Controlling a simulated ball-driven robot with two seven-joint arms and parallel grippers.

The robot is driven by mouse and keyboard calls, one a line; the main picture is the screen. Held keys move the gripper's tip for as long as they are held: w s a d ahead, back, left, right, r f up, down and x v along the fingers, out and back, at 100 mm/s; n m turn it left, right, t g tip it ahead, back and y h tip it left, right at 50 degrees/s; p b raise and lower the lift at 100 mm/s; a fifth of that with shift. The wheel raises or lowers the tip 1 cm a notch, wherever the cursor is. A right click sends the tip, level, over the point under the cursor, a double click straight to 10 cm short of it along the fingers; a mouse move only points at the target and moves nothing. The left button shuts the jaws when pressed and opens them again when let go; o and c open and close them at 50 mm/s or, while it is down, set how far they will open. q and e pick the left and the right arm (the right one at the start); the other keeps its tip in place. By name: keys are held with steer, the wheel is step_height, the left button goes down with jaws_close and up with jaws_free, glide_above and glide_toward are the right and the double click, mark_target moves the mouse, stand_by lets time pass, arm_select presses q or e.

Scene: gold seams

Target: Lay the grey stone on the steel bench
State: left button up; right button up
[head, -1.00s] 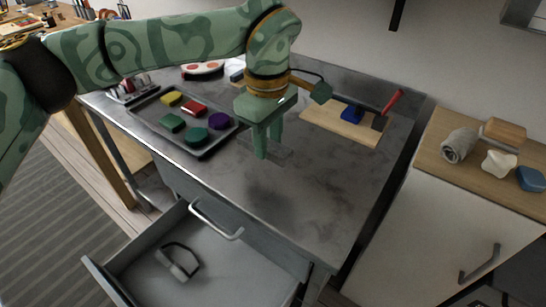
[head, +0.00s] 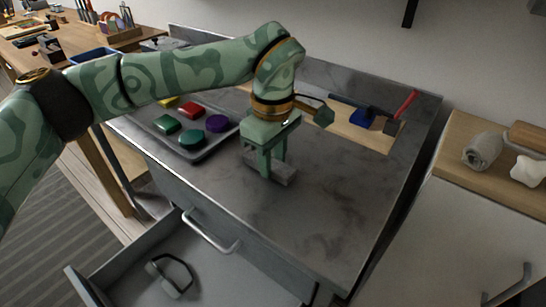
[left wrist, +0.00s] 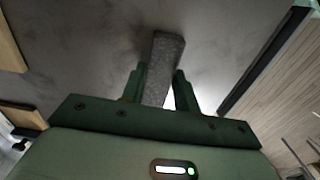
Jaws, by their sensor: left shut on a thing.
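The grey stone (head: 285,173) is a flat grey block, low over the middle of the steel bench (head: 330,205); I cannot tell whether it touches the top. My left gripper (head: 272,170) points down and is shut on the stone, a finger on each side. In the left wrist view the stone (left wrist: 166,55) sticks out beyond the fingers of the left gripper (left wrist: 160,80). My right gripper is not in view.
A dark tray (head: 205,152) with several coloured blocks stands left on the bench. The drawer (head: 215,270) is open in front. The bench's right side is clear.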

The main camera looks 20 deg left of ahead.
mark_target(273, 164)
arm_select(q)
steer(key=o, duration=1.1)
steer(key=shift+f, duration=0.1)
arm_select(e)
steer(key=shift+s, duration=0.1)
arm_select(q)
steer(key=shift+r, duration=0.35)
step_height(273, 164, up, 2)
steer(key=shift+r+p, duration=0.15)
steer(key=shift+p, duration=0.55)
step_height(273, 164, up, 9)
steer(key=p, duration=0.4)
steer(key=shift+r, duration=0.15)
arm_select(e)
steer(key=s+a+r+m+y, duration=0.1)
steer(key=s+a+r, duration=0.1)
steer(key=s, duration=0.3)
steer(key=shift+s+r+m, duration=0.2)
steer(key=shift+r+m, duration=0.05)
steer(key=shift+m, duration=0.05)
